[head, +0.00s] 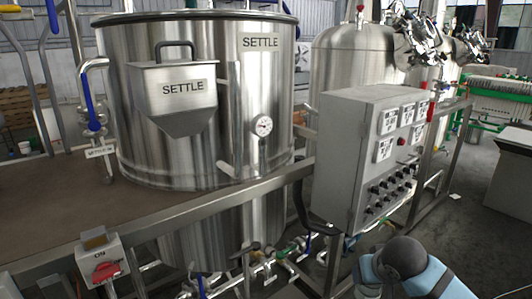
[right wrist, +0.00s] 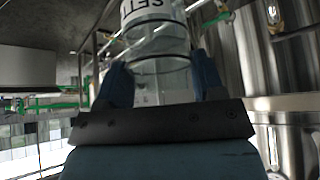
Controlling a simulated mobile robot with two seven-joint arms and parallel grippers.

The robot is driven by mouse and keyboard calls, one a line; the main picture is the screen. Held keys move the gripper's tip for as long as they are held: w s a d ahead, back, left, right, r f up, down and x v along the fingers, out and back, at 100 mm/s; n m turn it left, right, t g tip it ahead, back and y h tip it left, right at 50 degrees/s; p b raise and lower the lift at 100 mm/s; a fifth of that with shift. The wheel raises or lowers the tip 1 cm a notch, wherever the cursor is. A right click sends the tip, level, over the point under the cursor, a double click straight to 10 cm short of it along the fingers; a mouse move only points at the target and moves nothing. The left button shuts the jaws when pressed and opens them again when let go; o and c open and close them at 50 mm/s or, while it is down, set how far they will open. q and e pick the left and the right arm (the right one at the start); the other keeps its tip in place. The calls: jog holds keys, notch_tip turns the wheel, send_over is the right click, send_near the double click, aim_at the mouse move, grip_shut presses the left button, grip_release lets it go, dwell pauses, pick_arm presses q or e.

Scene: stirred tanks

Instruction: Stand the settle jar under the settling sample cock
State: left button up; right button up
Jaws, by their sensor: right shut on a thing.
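In the right wrist view the settle jar (right wrist: 162,42) is a clear vessel with dark rings and a white label reading "SETTL", cut off by the top edge. My right gripper (right wrist: 162,75) has its blue fingers shut on either side of the jar. In the head view a cock with a blue lever (head: 91,104) hangs from a bent steel pipe at the left of the SETTLE tank (head: 150,100). A small tag (head: 101,152) starting "SETTLE" is below it. My right gripper and the jar are out of the head view; my left gripper is in neither view.
A brown deck (head: 45,205) with a steel edge rail runs in front of the tank. A SETTLE hopper box (head: 175,95) juts from the tank. A grey control cabinet (head: 350,155) stands at the right, and a red switch box (head: 103,265) at lower left.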

pick_arm(q)
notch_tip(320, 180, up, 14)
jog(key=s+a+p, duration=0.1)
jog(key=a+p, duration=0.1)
jog(key=p, duration=1.8)
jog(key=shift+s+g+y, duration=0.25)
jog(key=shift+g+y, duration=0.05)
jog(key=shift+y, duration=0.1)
pick_arm(e)
jog(key=w+r+v, duration=0.1)
jog(key=w+v, duration=0.1)
jog(key=v, duration=1.8)
jog(key=shift+s+r, duration=0.2)
jog(key=shift+r, duration=0.2)
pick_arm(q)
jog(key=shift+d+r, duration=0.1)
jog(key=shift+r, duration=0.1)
